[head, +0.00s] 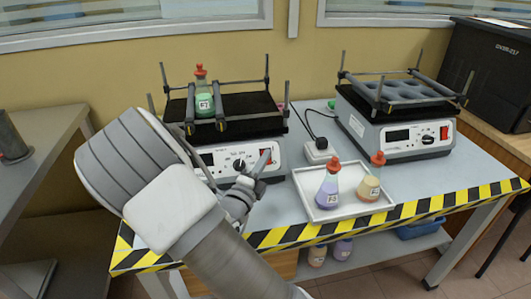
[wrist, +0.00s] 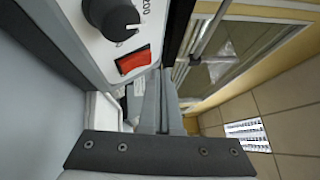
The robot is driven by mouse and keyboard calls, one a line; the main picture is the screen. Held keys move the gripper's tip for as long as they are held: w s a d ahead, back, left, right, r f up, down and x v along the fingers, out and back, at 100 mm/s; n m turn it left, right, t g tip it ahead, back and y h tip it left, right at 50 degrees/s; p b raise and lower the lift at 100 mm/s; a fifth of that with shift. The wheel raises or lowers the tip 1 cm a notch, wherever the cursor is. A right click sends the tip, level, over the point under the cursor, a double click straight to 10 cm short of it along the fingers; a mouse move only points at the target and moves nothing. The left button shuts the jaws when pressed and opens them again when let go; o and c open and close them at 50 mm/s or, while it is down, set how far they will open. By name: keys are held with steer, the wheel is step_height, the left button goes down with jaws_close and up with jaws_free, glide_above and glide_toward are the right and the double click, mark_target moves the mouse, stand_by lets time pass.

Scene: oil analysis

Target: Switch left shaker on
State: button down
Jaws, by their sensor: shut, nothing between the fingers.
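The left shaker (head: 281,156) stands on the table with a white front panel, which also shows in the wrist view (wrist: 88,40). A black knob (head: 239,164) and a red rocker switch (head: 266,154) are on the panel's right part. The switch (wrist: 133,60) and knob (wrist: 118,20) show close up in the wrist view. My gripper (head: 262,164) is shut and empty, its fingertips right by the switch. In the wrist view the fingers (wrist: 155,85) are just beside the switch; I cannot tell whether they touch it. The display (head: 207,158) looks dark.
A green flask (head: 204,104) sits clamped on the left shaker. The right shaker (head: 365,134) stands further right.

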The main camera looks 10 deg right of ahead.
steer(key=shift+w+f, duration=0.1)
steer(key=shift+w+f+b, duration=0.1)
steer(key=shift+w+b, duration=0.2)
steer(key=shift+b, duration=0.3)
